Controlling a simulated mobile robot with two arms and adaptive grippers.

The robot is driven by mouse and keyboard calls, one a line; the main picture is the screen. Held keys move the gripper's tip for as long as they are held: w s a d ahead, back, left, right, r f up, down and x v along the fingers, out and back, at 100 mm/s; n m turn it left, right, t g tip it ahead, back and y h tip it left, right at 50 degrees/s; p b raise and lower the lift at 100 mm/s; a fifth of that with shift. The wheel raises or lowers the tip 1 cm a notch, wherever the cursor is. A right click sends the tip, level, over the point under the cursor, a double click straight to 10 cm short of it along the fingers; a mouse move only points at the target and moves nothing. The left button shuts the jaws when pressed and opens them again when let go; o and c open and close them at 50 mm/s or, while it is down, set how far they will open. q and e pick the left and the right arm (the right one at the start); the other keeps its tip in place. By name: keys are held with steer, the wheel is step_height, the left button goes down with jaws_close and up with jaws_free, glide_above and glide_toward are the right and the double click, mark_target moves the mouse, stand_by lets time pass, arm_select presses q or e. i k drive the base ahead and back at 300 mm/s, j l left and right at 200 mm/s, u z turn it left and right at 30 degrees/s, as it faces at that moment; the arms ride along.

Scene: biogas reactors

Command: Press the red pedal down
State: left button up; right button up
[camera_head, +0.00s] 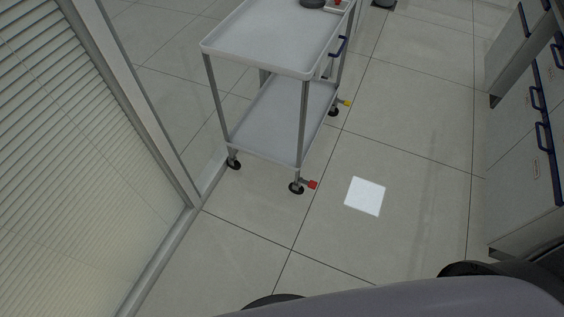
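The red pedal (312,184) is a small red tab on the caster at the near right leg of a grey two-shelf cart (270,130). It sticks out to the right, low above the floor. I cannot tell from this view whether it is up or down. Neither of my grippers is in view.
A yellow pedal (346,103) sits on the cart's farther right caster. A white square (365,196) lies on the floor right of the red pedal. A louvred glass partition (80,170) stands at left, and drawer cabinets (530,150) at right.

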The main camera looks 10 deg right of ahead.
mark_target(311, 184)
steer(key=z, duration=0.7)
